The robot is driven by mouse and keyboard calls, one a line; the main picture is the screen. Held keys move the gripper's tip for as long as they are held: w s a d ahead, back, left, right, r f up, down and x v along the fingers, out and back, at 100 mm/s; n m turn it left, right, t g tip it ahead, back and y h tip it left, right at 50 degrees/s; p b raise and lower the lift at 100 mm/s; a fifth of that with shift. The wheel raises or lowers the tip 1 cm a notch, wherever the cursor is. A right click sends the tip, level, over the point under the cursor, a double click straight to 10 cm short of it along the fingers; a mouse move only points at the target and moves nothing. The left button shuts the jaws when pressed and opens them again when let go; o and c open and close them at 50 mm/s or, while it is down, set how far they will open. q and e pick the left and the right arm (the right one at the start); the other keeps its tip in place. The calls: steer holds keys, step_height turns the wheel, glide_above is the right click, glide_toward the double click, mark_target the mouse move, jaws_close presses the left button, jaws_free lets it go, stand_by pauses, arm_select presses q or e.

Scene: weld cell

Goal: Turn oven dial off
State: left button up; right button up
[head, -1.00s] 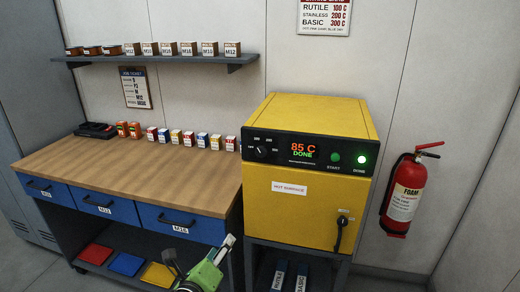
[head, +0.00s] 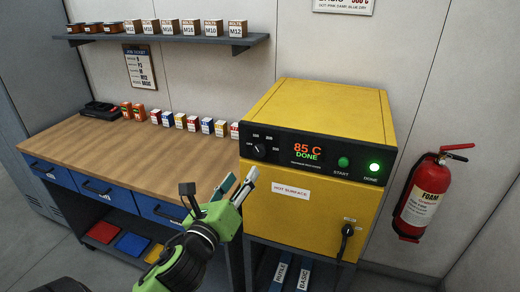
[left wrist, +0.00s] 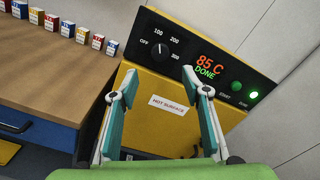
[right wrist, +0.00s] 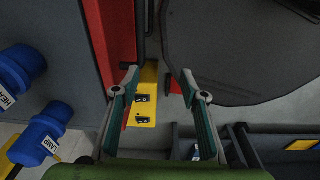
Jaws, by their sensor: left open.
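The oven (head: 320,120) is a yellow box with a black control panel, and its display reads 85 C DONE. The oven dial (head: 259,150) is a round black knob at the panel's left, with OFF and temperature marks around it. The dial also shows in the left wrist view (left wrist: 160,52), beyond the fingertips; I cannot tell clearly which mark it points to. My left gripper (head: 240,179) is open and empty, below and in front of the dial, apart from it. My right gripper (right wrist: 159,76) is open and empty in the right wrist view, out of the head view.
A wooden-topped workbench (head: 130,154) with small boxes stands left of the oven. A red fire extinguisher (head: 425,195) hangs at right. The oven door has a HOT SURFACE label (head: 291,190) and a black handle (head: 345,240). Blue cylinders (right wrist: 38,135) are near my right gripper.

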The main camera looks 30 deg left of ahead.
arm_select(q)
steer(key=p, duration=0.2)
glide_toward(258, 151)
steer(key=w, duration=0.2)
steer(key=x, duration=0.6)
steer(key=shift+s+a+p, duration=0.1)
steer(key=shift+a+p, duration=0.1)
steer(key=shift+p, duration=0.2)
steer(key=shift+w+a, duration=0.1)
steer(key=shift+w, duration=0.5)
arm_select(e)
steer(key=r, duration=0.3)
steer(key=shift+s+a+r, duration=0.15)
steer(key=shift+s+a, duration=0.1)
steer(key=shift+s, duration=0.1)
arm_select(q)
steer(key=c, duration=1.1)
arm_select(e)
steer(key=shift+s+d, duration=0.15)
steer(key=shift+s, duration=0.05)
